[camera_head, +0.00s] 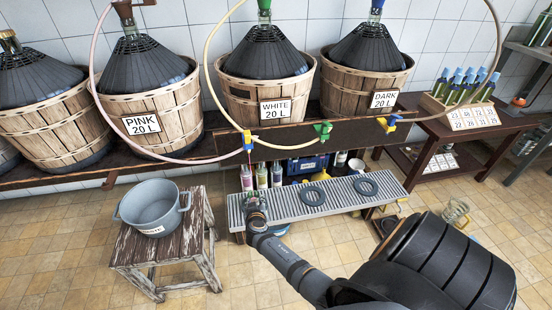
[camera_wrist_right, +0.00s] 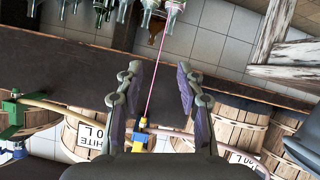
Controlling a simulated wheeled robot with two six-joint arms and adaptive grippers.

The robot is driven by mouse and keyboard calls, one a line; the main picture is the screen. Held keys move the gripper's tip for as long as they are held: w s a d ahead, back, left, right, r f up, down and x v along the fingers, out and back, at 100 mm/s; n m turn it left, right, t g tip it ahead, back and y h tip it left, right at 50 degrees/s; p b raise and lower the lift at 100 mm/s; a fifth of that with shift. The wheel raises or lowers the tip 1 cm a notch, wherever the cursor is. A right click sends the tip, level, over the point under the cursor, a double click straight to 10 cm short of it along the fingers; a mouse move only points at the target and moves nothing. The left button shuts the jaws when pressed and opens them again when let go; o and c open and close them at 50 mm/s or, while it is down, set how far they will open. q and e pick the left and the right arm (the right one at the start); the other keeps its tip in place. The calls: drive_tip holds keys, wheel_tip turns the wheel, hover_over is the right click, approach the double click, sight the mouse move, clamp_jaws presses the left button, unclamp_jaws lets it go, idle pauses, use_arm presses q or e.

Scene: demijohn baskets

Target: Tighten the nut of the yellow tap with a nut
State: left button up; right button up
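A yellow-and-blue tap (camera_head: 247,140) is on the dark wooden rail, left of a green tap (camera_head: 323,130). It also shows in the right wrist view (camera_wrist_right: 141,136), low between the fingers and apart from them. A nut on it is too small to make out. A thin pink line runs from this tap to the bottles below. My left gripper is out of view.
Several bottles (camera_head: 262,176) stand behind the grate (camera_head: 340,200), which carries two dark rings (camera_head: 313,196). A grey pot (camera_head: 152,204) sits on a wooden stool (camera_head: 190,245) at left. Basketed demijohns (camera_head: 266,90) line the shelf. A glass jug (camera_head: 456,211) stands on the floor at right.

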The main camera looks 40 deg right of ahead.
drive_tip(key=s+a+f+n+g+y+p, duration=0.1)
drive_tip(key=s+f+p, duration=0.3)
drive_tip(key=s, duration=0.4)
drive_tip(key=s+a+f+n+g+y+p, duration=0.1)
drive_tip(key=s+a+f+g+y+p, duration=0.1)
drive_tip(key=s, duration=0.6)
wheel_tip(320, 180, down, 4)
drive_tip(key=g+p, duration=0.1)
drive_tip(key=p, duration=0.1)
drive_tip(key=shift+s+a+r+n+p, duration=0.15)
drive_tip(key=shift+s+a+n+p, duration=0.15)
drive_tip(key=shift+s+a+n, duration=0.1)
